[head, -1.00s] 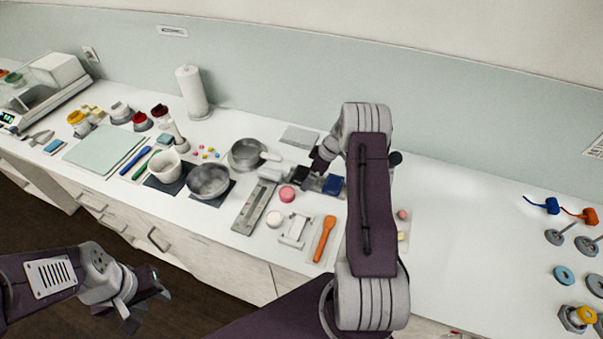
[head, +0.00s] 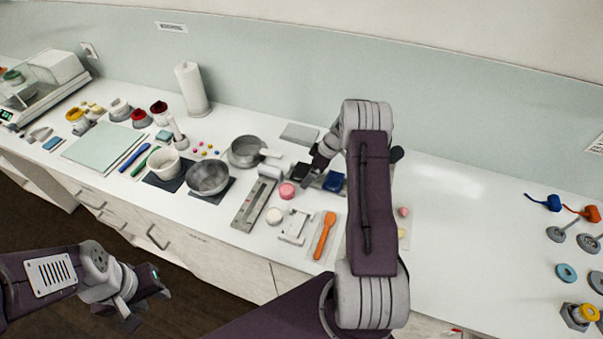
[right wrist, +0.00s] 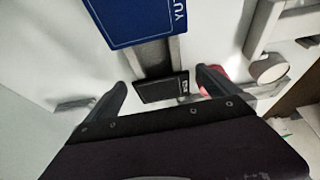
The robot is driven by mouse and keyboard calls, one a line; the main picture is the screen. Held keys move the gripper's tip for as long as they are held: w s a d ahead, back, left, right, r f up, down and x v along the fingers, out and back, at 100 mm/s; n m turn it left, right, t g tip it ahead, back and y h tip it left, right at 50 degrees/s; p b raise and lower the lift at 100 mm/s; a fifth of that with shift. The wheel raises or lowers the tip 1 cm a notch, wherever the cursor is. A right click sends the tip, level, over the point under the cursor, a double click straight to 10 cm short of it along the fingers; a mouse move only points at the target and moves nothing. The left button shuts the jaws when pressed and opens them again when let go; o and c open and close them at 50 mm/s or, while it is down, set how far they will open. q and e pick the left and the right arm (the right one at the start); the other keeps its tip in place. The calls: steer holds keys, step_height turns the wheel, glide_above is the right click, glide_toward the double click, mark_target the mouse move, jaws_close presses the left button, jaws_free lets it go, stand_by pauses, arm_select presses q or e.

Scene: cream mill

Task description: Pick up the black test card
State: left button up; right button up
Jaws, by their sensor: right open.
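The black test card (right wrist: 162,88) shows in the right wrist view as a small dark rectangle with a little white mark. It lies between the two fingers of my right gripper (right wrist: 166,84), with space on both sides. In the head view the card (head: 299,170) is partly hidden beside my right gripper (head: 312,174). The right gripper is open and holds nothing. My left gripper (head: 146,302) hangs low in front of the counter, its fingers apart and empty.
A blue box with white lettering (right wrist: 143,18) is close beyond the card; it also shows in the head view (head: 334,181). A pink round piece (head: 287,191), a metal pan (head: 246,152) and an orange spatula (head: 324,236) are nearby.

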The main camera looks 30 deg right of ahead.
stand_by(0.3)
steer(key=c, duration=1.3)
